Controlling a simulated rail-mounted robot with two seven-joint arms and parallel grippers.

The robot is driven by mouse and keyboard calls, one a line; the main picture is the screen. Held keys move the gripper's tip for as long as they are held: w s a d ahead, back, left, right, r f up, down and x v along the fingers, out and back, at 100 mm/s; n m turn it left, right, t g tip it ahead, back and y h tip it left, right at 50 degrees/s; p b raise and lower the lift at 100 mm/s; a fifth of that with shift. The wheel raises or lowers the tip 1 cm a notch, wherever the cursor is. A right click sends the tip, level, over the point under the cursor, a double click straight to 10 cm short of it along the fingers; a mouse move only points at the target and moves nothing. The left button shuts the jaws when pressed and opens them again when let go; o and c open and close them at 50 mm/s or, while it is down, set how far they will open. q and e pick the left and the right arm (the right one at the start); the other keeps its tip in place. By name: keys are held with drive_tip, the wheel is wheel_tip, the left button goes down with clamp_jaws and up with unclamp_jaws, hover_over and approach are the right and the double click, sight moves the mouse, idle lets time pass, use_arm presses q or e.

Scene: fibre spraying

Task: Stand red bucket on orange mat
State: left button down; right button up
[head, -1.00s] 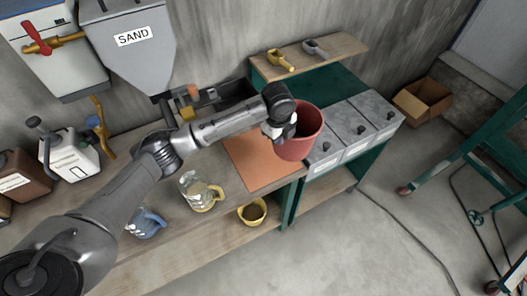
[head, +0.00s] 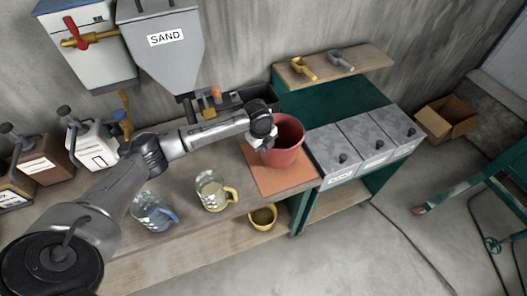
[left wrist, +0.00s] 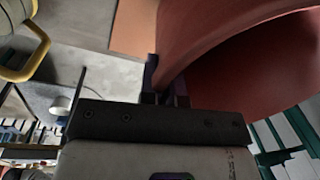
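The red bucket (head: 287,148) is roughly upright over the back part of the orange mat (head: 285,183), which lies on the bench's right end. I cannot tell whether its base touches the mat. My left gripper (head: 268,138) is shut on the left side of its wall. In the left wrist view the fingers (left wrist: 165,88) pinch the curved bucket wall (left wrist: 205,38), and part of the mat (left wrist: 133,28) shows beyond it. The bucket hides some of the mat. My right gripper is not in view.
Glass jugs with a yellow handle (head: 214,190) and a blue handle (head: 153,212) stand left of the mat. A yellow bucket (head: 262,217) sits below the bench edge. Grey lidded bins (head: 365,145) stand close on the right. A sand hopper (head: 165,45) hangs behind.

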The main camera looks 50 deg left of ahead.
use_arm(q)
drive_tip(key=shift+f, duration=1.6)
drive_tip(key=c, duration=1.3)
unclamp_jaws()
drive_tip(key=shift+f, duration=0.15)
